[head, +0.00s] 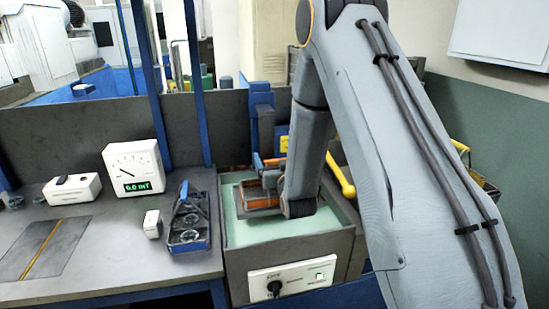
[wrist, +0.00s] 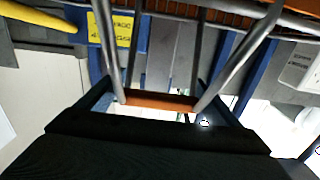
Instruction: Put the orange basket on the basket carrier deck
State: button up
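The orange basket (head: 262,196) is over the pale green top of a grey box in the head view, partly hidden by my arm. I cannot tell whether it touches that top. In the wrist view its orange handle bar (wrist: 158,101) spans between the two blue fingers of my gripper (wrist: 160,103), with grey rods running from it to the basket's orange rim at the top edge. My gripper is shut on the handle; in the head view the gripper (head: 268,164) is mostly hidden behind my arm. I cannot clearly make out the basket carrier deck.
The grey box (head: 235,240) has a panel with a black knob. A blue basket (head: 188,238) with rings stands left of it. A meter (head: 135,168) reading 0.0 mT is on the bench.

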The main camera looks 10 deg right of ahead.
jog(key=shift+o, duration=0.3)
jog(key=shift+r, duration=0.1)
jog(key=s+f+g+b, duration=0.1)
jog(key=s+f+g, duration=0.2)
jog(key=s+g, duration=0.5)
jog(key=s+f+g+b, duration=0.2)
jog(key=s+g, duration=0.6)
jog(key=s, duration=1.9)
jog(key=shift+s+a+f+g, duration=0.15)
jog(key=shift+s+f+g, duration=0.25)
jog(key=shift+f, duration=0.35)
jog(key=shift+w, duration=0.1)
